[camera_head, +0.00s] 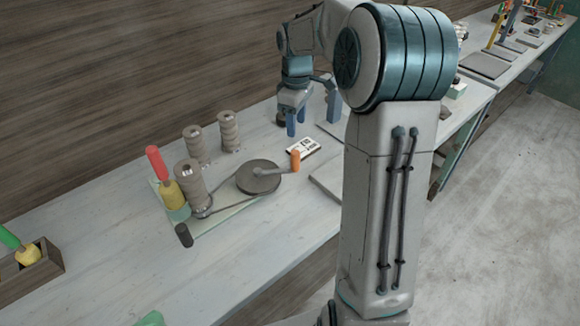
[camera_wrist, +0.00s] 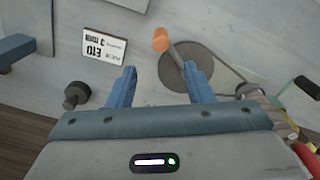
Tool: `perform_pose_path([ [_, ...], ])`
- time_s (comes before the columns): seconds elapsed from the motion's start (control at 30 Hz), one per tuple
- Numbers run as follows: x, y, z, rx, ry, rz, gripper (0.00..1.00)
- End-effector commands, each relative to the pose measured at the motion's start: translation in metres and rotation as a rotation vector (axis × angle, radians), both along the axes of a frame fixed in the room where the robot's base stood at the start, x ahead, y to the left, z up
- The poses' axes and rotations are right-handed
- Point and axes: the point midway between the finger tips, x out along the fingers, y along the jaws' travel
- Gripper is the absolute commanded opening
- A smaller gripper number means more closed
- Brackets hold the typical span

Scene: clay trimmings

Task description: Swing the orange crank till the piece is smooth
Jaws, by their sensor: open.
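The orange crank (camera_head: 295,160) stands upright at the end of a grey arm on a round grey wheel (camera_head: 258,177), in the head view. A belt runs from the wheel to a ridged grey clay piece (camera_head: 190,186) on a pale base plate. My gripper (camera_head: 303,118) is open and empty above the table, behind and apart from the crank. In the wrist view the orange crank (camera_wrist: 161,40) shows beyond and between the two blue fingers (camera_wrist: 160,85). The wheel (camera_wrist: 205,66) lies partly behind the right finger.
Two more ridged pieces (camera_head: 229,131) (camera_head: 195,145) stand at the back. A white printed card (camera_head: 302,149) lies near the crank. A red-handled tool (camera_head: 157,163) and a black knob (camera_head: 184,235) flank the piece. A wooden box (camera_head: 32,262) is at left. The front table is mostly clear.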

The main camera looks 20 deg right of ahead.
Motion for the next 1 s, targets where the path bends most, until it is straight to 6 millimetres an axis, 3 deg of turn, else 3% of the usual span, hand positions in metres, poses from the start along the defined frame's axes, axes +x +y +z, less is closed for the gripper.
perform_pose_path([
  [0.2, 0.000, 0.001, -0.002, 0.003, -0.007, -0.284, 0.47],
  [0.43, -0.001, 0.001, -0.012, 0.005, -0.004, -0.339, 0.47],
  [1.0, -0.001, 0.001, -0.120, 0.005, -0.003, -0.335, 0.47],
])
